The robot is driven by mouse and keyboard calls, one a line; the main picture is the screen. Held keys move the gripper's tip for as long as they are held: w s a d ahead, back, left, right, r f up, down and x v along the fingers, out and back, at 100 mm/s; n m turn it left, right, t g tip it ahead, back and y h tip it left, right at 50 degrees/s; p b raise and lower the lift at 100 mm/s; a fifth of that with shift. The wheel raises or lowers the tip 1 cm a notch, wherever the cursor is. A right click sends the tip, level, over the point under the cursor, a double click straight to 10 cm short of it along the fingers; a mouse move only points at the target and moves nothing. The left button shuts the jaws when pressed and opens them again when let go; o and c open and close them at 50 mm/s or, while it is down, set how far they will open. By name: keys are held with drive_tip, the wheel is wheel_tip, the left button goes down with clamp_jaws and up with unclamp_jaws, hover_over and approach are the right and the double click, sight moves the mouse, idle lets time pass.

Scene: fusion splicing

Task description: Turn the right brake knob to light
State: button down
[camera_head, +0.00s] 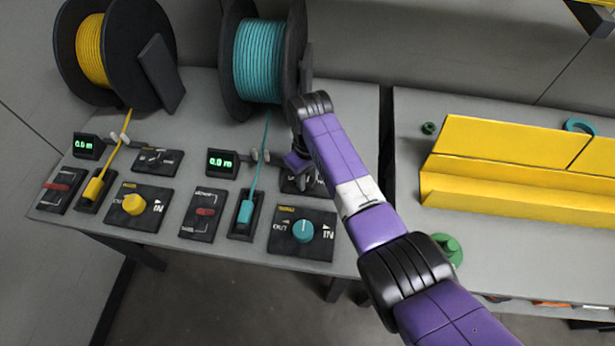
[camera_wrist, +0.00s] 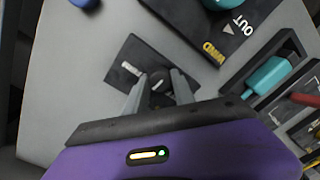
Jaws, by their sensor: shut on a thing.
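The right brake knob (camera_wrist: 159,82) is a small dark dial with a light mark on its black panel (camera_wrist: 128,48), which has a small white label. In the wrist view the knob sits between the two grey fingers of my gripper (camera_wrist: 158,88), which is shut on it. In the head view the right brake panel (camera_head: 289,187) is mostly hidden under my purple arm, and my gripper (camera_head: 303,178) points down at it. The knob's setting cannot be read.
The teal winder knob (camera_head: 303,230), teal plug (camera_head: 245,212) and red-handled switch (camera_head: 205,212) are close by. The teal spool (camera_head: 262,60) stands behind. The left brake panel (camera_head: 158,162) is further left. A yellow trough (camera_head: 510,190) lies on the right table.

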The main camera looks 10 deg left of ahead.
sight(308, 180)
drive_tip(key=shift+n, duration=0.6)
drive_tip(key=c, duration=1.1)
unclamp_jaws()
drive_tip(key=shift+o, duration=0.2)
wheel_tip(308, 180, up, 8)
drive_tip(key=shift+w+f, duration=0.1)
